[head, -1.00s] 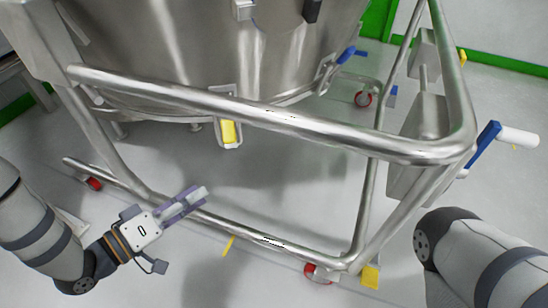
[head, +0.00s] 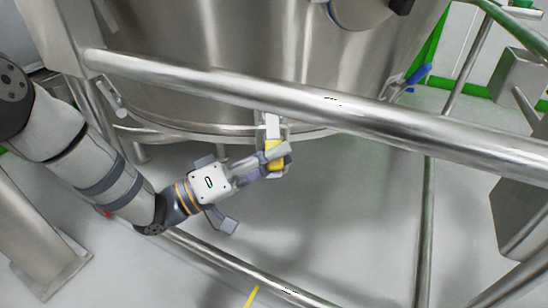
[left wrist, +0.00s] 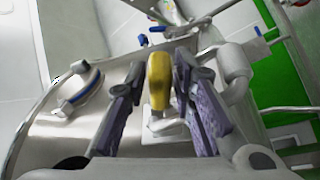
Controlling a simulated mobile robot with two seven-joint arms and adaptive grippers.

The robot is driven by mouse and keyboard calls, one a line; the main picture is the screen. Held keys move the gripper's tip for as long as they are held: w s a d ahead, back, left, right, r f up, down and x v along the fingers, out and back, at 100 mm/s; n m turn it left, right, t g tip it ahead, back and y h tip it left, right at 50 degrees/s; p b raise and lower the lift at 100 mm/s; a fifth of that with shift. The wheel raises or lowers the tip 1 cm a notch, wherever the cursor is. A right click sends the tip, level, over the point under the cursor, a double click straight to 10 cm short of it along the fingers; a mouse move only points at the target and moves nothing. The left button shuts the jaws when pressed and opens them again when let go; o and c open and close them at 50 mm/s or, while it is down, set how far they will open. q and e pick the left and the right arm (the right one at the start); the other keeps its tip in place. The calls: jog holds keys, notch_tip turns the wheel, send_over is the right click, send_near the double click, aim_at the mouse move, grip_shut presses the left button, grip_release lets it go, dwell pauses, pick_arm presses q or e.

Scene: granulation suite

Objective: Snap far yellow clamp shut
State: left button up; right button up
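The yellow clamp (head: 275,152) hangs at the lower rim of the steel vessel, with its pale metal body above the yellow handle. In the left wrist view its yellow handle (left wrist: 159,82) lies between my fingers. My left gripper (head: 272,160) is at the clamp, and its fingertips partly cover the handle in the head view. In the left wrist view the fingers (left wrist: 160,90) are spread on both sides of the handle, with narrow gaps. I cannot tell whether either finger touches it. My right gripper is out of view.
A thick steel rail (head: 330,105) crosses in front of the vessel (head: 230,50), above my left gripper. A lower rail (head: 225,265) runs along the floor. A blue-handled valve (head: 418,76) sits to the right. Open floor (head: 350,220) lies below the clamp.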

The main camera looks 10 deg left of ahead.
aim_at(274, 163)
pick_arm(q)
grip_shut()
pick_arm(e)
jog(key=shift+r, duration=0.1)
pick_arm(q)
jog(key=shift+s+r+n+p, duration=0.15)
jog(key=shift+r+n+p, duration=0.25)
jog(key=shift+p, duration=0.3)
jog(key=n+p, duration=0.1)
jog(key=r+n+y+p, duration=0.1)
jog(key=p, duration=0.1)
jog(key=shift+s+d+r, duration=0.1)
jog(key=shift+s, duration=0.25)
jog(key=n+p, duration=0.1)
jog(key=r+n+y+p, duration=0.1)
jog(key=n+p, duration=0.1)
jog(key=shift+s+d+r, duration=0.1)
jog(key=shift+s+r, duration=0.05)
jog(key=shift+s, duration=0.1)
jog(key=shift+r+n+y+p, duration=0.15)
jog(key=shift+n+y+p, duration=0.25)
jog(key=shift+n+p, duration=0.4)
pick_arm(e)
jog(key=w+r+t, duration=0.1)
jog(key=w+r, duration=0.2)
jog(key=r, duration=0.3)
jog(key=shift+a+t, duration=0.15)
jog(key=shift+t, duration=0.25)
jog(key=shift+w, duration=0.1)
